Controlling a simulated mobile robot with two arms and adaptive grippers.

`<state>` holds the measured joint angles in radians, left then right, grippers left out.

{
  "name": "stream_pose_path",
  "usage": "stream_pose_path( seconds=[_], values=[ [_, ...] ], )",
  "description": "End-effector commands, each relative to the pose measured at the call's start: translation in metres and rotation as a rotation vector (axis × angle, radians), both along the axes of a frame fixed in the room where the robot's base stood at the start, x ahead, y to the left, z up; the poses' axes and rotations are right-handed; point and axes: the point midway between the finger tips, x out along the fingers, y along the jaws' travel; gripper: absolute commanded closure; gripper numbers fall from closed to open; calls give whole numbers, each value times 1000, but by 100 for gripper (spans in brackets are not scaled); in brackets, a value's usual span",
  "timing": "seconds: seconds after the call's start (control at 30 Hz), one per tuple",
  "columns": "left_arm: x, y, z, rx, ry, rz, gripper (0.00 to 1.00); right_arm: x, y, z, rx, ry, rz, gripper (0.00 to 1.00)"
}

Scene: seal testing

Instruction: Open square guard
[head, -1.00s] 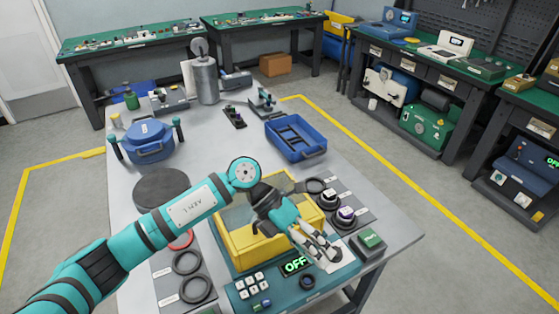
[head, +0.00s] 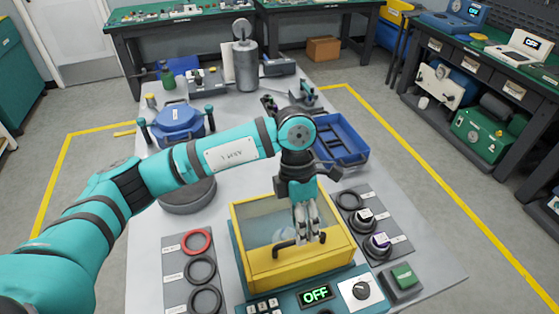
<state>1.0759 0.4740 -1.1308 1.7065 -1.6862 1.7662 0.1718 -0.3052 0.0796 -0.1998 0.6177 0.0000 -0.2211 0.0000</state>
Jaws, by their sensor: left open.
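The square guard (head: 290,268) is a yellow-framed box with a clear top, mounted on a teal tester at the front of the table. Its top is closed. A black bar handle (head: 284,244) sits at its near side. My left gripper (head: 308,236) points down over the guard, its fingers open right at the handle and covering part of it. I cannot tell whether the fingers touch the handle. My right gripper is not in view.
A ring tray lies left of the guard, with a red ring (head: 198,241). A blue tray (head: 340,150) and a blue round pot (head: 180,122) stand behind. A green button box (head: 403,277) is at right.

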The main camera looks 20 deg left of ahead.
Motion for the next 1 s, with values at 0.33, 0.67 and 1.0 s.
stream_pose_path(
  seconds=[0.33,0.67,1.0],
  values=[
    [0,0,-31,-1,1,-1,54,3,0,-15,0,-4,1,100],
    [0,-1,-53,-2,1,0,56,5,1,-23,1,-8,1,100],
    [0,-1,-52,-2,2,-1,100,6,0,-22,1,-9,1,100]
  ],
)
